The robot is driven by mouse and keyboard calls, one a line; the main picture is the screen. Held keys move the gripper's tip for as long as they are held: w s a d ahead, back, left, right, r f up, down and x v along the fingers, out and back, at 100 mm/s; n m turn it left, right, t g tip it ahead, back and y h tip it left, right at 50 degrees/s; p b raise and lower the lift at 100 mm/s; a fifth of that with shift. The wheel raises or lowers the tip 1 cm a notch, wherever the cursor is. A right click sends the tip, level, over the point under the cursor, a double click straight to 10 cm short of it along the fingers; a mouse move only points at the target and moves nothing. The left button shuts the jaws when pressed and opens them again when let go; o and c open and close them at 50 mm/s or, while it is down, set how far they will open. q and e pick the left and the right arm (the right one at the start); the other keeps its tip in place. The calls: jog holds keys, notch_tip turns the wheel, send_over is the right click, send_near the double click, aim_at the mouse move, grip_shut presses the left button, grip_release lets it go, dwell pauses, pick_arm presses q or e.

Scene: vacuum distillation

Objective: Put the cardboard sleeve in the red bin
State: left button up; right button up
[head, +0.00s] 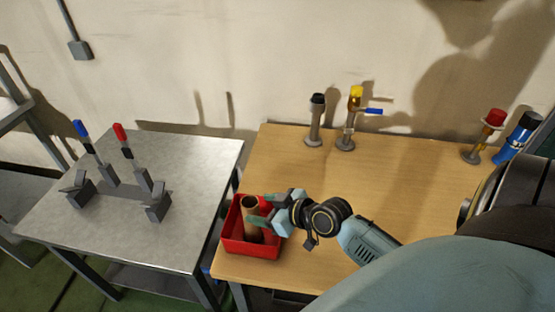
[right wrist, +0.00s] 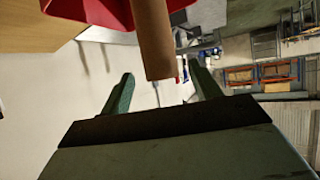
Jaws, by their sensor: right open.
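The red bin (head: 266,247) stands at the front left corner of the wooden table. The brown cardboard sleeve (head: 250,217) stands nearly upright in it, its top above the rim. My right gripper (head: 262,215) is at the bin's right side with its fingers pointing left, close by the sleeve. In the right wrist view the fingers (right wrist: 165,95) are spread wide, and the sleeve (right wrist: 153,40) lies beyond them, with the red bin (right wrist: 103,10) behind it. The sleeve's lower end is hidden in the bin in the head view. My left gripper is not seen.
The wooden table (head: 400,185) has free room in its middle. Grey stands with black (head: 316,120) and yellow (head: 350,118) tops are at its back. A red-topped stand (head: 484,138) and a blue can (head: 520,135) are at right. A metal table (head: 185,210) with colored handles stands left.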

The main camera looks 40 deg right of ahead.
jog(key=v, duration=0.5)
dwell(0.5)
